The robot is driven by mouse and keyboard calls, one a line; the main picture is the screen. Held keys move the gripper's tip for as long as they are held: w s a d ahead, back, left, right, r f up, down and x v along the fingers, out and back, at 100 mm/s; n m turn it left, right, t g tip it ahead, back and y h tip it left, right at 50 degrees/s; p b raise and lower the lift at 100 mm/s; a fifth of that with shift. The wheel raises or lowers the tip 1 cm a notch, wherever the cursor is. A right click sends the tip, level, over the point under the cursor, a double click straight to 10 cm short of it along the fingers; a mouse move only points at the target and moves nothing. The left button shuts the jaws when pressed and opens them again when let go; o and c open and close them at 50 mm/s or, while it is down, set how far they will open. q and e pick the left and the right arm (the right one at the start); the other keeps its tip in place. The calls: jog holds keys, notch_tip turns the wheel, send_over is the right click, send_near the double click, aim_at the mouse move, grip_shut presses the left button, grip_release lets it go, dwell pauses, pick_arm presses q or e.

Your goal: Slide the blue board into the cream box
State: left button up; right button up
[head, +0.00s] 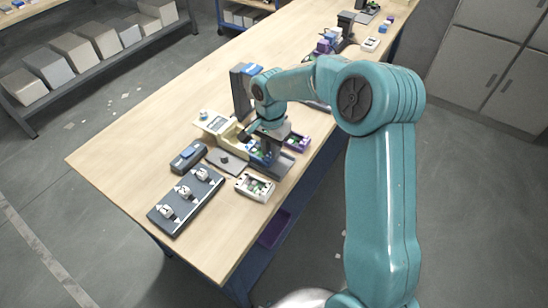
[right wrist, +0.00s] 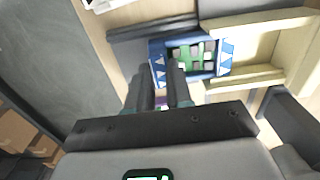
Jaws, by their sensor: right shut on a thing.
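The blue board (right wrist: 157,62) carries green and grey parts and white triangle marks. In the right wrist view it lies at the open end of the cream box (right wrist: 262,20). Its right end appears to overlap the start of the box walls; how deep it sits, I cannot tell. My right gripper (right wrist: 163,72) is shut on the board at its near side. In the head view the right gripper (head: 266,138) is low over the bench, hiding part of the board (head: 254,147). The cream box (head: 231,134) shows just left of it. My left gripper is out of view.
A dark panel with several white knobs (head: 177,213), a blue-topped block (head: 187,156), a white tray with green parts (head: 255,187) and a purple tray (head: 298,142) stand close by. A dark upright post (head: 240,95) rises behind. The bench's left side (head: 130,145) is clear.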

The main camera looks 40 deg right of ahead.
aim_at(254, 151)
jog(key=shift+w+a+p, duration=0.3)
jog(key=shift+w+p, duration=0.1)
jog(key=shift+w, duration=0.6)
jog(key=shift+w+a+p, duration=0.25)
jog(key=shift+w+p, duration=0.1)
jog(key=shift+w, duration=0.65)
jog(key=shift+w+a+p, duration=0.3)
jog(key=shift+w+p, duration=0.1)
jog(key=shift+w, duration=0.6)
jog(key=o, duration=0.7)
jog(key=shift+o, duration=0.2)
jog(key=shift+s, duration=0.1)
jog(key=shift+r, duration=0.15)
notch_tip(254, 151, up, 6)
jog(key=p, duration=0.4)
jog(key=shift+f, duration=0.2)
